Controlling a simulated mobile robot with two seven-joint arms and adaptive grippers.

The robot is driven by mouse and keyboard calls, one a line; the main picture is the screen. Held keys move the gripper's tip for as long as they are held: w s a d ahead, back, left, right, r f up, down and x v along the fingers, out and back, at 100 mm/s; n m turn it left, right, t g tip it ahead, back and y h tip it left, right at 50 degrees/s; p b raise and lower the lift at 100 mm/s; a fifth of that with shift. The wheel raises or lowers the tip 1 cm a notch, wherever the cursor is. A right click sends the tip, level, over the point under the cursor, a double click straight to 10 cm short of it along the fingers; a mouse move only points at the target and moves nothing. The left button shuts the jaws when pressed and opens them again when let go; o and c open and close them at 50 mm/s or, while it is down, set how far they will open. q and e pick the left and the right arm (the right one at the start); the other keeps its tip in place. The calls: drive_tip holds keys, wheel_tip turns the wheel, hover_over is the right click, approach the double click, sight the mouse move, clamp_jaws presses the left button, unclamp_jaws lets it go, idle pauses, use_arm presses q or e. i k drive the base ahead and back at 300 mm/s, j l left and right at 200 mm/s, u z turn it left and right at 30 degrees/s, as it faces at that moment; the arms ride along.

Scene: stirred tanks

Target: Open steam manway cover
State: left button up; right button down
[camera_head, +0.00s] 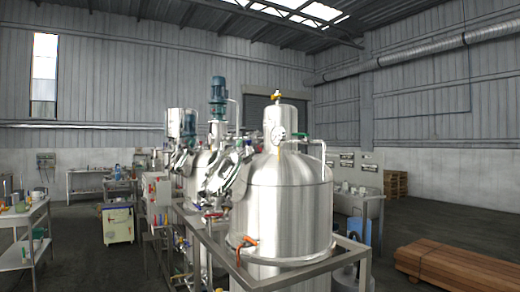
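Several steel stirred tanks stand in a row at the middle of the head view. The nearest tank (290,205) is large and shiny, with a domed top and a narrow neck (281,118). A tilted round metal fitting (232,170), which looks like a manway cover with clamps, sits at the upper left of this tank. I cannot tell which tank it belongs to, whether it is the steam manway cover, or whether it is open or closed. Neither of my grippers is in view.
A steel frame (358,262) surrounds the tanks, with an orange-handled valve (247,244) at the front. A workbench (40,222) stands left, and a green-and-white cabinet (118,224) nearby. Stacked brown planks (462,268) lie at right. Open floor (85,262) shows at left.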

sight(222, 166)
drive_tip(key=i+l, duration=0.2)
drive_tip(key=l, duration=0.2)
drive_tip(key=i+l, duration=0.15)
drive_tip(key=l, duration=0.2)
drive_tip(key=i+l, duration=0.2)
drive_tip(key=l, duration=0.2)
